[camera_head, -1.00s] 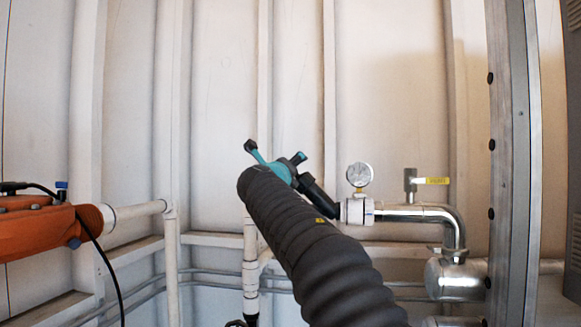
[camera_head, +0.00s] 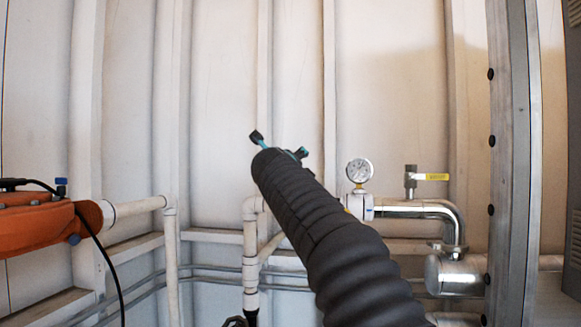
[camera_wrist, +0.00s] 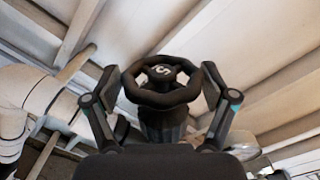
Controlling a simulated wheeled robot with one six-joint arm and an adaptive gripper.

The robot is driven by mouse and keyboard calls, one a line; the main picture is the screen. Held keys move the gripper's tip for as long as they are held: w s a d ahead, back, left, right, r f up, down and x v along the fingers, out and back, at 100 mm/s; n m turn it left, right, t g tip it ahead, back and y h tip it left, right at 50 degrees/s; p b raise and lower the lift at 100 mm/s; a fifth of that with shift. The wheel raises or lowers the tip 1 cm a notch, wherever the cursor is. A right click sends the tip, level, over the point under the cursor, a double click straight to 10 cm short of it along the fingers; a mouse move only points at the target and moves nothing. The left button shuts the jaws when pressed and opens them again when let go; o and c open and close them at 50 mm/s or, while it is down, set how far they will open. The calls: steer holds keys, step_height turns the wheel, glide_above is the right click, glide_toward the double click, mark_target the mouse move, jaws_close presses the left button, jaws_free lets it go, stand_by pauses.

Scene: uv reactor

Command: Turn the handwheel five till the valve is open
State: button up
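The black handwheel (camera_wrist: 160,101), marked 5 on its hub, is upright in the middle of the wrist view on a dark valve body (camera_wrist: 163,126). My gripper (camera_wrist: 160,76) is open, with one finger on each side of the wheel's rim. Small gaps seem to show between the fingers and the rim, though contact is hard to judge. In the head view, my arm hides the handwheel and most of my gripper; only teal and black bits of it (camera_head: 258,139) show past the sleeve.
A pressure gauge (camera_head: 360,171) and a chrome pipe (camera_head: 415,209) with a yellow-handled valve (camera_head: 432,177) stand right of my arm. White pipes (camera_head: 250,265) run below. An orange machine (camera_head: 35,226) is at the left, and a metal post (camera_head: 514,160) at the right.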

steer(key=shift+s+r, duration=0.1)
steer(key=shift+s+a, duration=0.15)
steer(key=shift+s, duration=0.45)
steer(key=s+a, duration=0.1)
steer(key=s, duration=0.9)
steer(key=shift+s+a, duration=0.25)
steer(key=shift+s, duration=0.05)
